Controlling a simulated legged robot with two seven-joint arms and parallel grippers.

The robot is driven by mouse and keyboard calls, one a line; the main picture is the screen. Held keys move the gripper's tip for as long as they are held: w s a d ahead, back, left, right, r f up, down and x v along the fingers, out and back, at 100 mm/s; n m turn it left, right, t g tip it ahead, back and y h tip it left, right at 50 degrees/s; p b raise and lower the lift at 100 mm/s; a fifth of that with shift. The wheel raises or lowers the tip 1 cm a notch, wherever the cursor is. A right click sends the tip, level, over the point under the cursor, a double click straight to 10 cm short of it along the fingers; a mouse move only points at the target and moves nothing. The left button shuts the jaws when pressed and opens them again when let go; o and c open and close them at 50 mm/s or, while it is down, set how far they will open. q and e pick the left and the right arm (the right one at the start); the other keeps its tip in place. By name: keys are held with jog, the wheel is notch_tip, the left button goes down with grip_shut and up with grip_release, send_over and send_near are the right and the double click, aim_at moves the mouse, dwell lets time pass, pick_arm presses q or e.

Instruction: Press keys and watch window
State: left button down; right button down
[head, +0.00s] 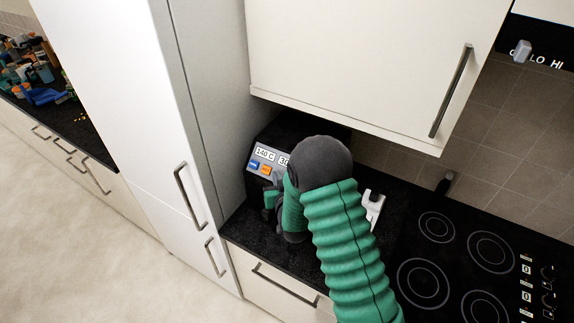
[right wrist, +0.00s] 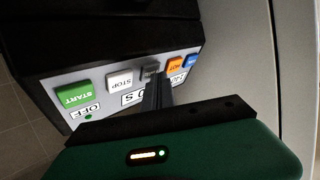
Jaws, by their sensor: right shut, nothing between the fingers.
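A dark machine with a light key panel (head: 254,158) stands on the counter under the wall cupboard. In the head view its window (head: 265,153) reads about 140 C, and a second window beside it is partly hidden by my arm. A blue key (head: 253,165) and an orange key (head: 266,170) show below. In the right wrist view the panel appears upside down, with a green START key (right wrist: 75,96), a white STOP key (right wrist: 119,80), a grey key (right wrist: 150,69), an orange HOT key (right wrist: 174,64) and a window reading OFF (right wrist: 85,111). My right gripper (right wrist: 154,80) is shut and empty, its tips at the grey key; contact is unclear.
A tall white cabinet (head: 110,90) stands left of the machine. A wall cupboard (head: 350,60) hangs above it. A black hob (head: 465,260) lies to the right, with a small white object (head: 375,206) on the counter before it.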

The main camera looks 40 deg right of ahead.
dwell(0.4)
jog(key=shift+s+a+r, duration=0.1)
jog(key=shift+a+r, duration=0.2)
jog(key=shift+r, duration=0.05)
jog(key=s+a+r+p, duration=0.1)
jog(key=a+r+p, duration=0.2)
jog(key=a+r, duration=0.1)
jog(key=shift+s, duration=0.35)
jog(key=shift+r, duration=0.1)
dwell(0.5)
